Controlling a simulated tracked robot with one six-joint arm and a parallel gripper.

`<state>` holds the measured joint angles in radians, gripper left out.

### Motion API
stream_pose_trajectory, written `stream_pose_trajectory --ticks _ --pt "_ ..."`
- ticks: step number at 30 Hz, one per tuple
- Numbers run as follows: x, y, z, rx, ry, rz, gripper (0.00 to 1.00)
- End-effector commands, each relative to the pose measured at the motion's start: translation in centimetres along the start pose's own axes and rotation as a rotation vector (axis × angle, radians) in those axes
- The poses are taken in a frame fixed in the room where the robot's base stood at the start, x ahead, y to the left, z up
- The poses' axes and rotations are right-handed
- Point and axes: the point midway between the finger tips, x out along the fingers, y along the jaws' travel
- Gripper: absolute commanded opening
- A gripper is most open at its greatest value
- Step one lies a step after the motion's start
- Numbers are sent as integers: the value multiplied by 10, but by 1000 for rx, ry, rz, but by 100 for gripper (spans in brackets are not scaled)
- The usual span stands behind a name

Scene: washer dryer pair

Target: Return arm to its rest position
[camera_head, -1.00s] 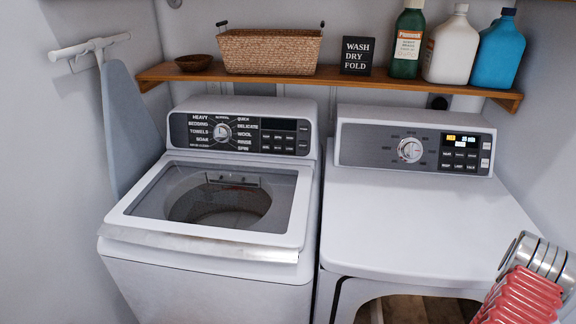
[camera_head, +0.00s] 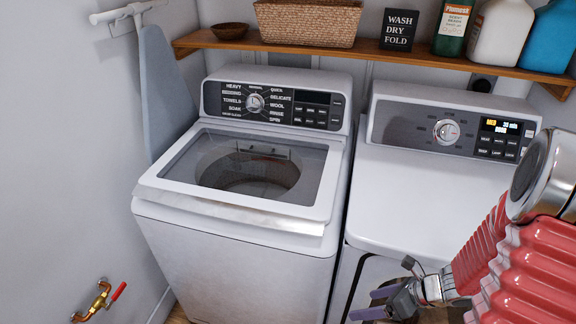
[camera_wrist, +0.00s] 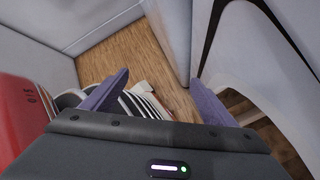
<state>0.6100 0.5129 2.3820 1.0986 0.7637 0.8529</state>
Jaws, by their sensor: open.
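My gripper (camera_head: 362,304) is at the lower right in the head view, in front of the dryer's front. Its two purple fingers are apart, with nothing seen between them. In the wrist view my gripper (camera_wrist: 160,84) points down at the wood floor (camera_wrist: 125,52), with its fingers spread. My red, ribbed arm (camera_head: 530,265) fills the lower right of the head view and hides part of the dryer.
The washer (camera_head: 240,255) stands left of the dryer (camera_head: 425,205), its glass-topped lid closed. The dryer's front opening is partly hidden. A shelf (camera_head: 335,49) holds a basket and bottles. A brass valve (camera_head: 92,302) is on the left wall.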

Motion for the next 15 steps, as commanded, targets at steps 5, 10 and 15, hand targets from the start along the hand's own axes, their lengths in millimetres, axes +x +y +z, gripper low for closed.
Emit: stream_pose_trajectory --ticks 5,10,15 --pt "-19 16 28 -246 40 3 80" --pt "-35 33 49 -472 82 9 80" --pt "-52 53 69 -709 130 16 80"
